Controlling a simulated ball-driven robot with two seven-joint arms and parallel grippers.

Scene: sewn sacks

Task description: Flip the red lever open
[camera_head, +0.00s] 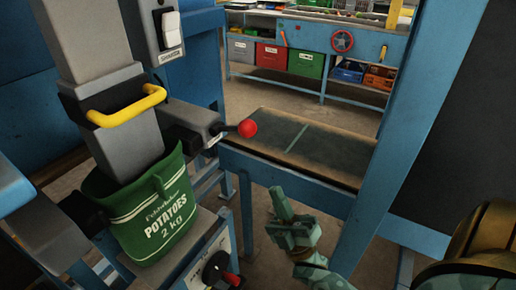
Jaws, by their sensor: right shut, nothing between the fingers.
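The red lever is a round red knob (247,128) on a short dark rod, coming out to the right from a grey housing (190,122) on the bagging machine. A green potato sack (150,215) hangs under the grey chute, just left of and below the lever. My right gripper (276,196), pale green, is shut and empty. It shows below and a little right of the red knob, clear of it. My left gripper is not in view.
A yellow handle (127,107) crosses the grey chute. A second knob with a red pointer (217,272) sits on a panel below the sack. A blue post (408,110) stands at right. A dark conveyor surface (300,143) lies behind the lever.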

